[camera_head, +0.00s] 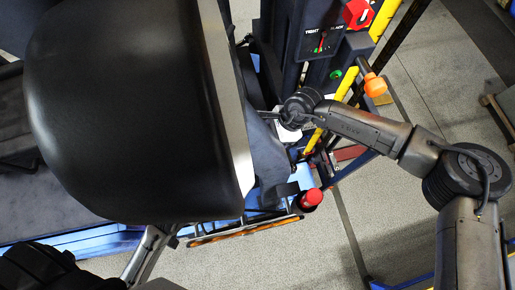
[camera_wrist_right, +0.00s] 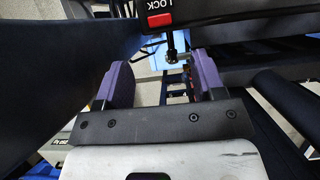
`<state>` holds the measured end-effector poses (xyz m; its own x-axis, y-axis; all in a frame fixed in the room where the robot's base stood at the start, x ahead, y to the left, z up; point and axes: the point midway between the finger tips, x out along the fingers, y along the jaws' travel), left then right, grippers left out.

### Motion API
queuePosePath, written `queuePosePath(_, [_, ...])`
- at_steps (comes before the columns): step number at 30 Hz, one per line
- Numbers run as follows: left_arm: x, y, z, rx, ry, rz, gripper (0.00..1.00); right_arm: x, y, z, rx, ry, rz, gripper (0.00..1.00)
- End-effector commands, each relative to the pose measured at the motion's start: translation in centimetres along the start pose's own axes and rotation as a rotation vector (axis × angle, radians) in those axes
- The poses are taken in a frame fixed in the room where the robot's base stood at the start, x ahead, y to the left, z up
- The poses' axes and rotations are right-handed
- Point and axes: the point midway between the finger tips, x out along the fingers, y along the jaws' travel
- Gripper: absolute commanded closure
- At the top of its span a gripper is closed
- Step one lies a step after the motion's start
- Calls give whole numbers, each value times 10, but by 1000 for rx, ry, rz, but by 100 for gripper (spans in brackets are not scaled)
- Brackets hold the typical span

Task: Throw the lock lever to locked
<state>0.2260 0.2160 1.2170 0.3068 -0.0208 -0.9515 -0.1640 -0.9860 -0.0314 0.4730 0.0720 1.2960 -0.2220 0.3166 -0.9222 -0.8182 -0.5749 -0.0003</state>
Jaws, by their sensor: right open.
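In the right wrist view a red and white LOCK label (camera_wrist_right: 160,19) sits on a dark panel at the top. A short dark lever with a metal end (camera_wrist_right: 174,46) hangs just below it; I take this as the lock lever. My right gripper (camera_wrist_right: 155,68) is open, its two purple fingers pointing toward the panel. The lever shows between the fingertip lines, closer to the right finger; I cannot tell if they touch. In the head view my right arm reaches in from the right, and its gripper is hidden at the large black rounded form. My left gripper is not in view.
The head view shows a TIGHT/SLACK gauge (camera_head: 322,43), a red box (camera_head: 358,13), an orange knob (camera_head: 375,85), a red round button (camera_head: 311,198) and a yellow rail (camera_head: 345,88) near my right arm. Open floor (camera_head: 440,75) lies to the right.

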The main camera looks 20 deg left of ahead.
Motion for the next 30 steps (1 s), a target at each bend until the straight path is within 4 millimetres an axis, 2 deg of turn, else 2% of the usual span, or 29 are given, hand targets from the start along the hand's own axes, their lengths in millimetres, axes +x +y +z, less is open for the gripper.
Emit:
queuePosePath(5, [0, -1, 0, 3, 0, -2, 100, 21, 1, -2, -5, 10, 5, 37])
queuePosePath(15, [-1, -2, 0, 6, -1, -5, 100, 85, 1, -1, -3, 6, 4, 37])
queuePosePath(21, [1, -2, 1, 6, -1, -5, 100, 115, 0, -2, -3, 7, 3, 37])
queuePosePath(30, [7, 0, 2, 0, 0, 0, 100, 134, 0, -2, -2, 5, 1, 37])
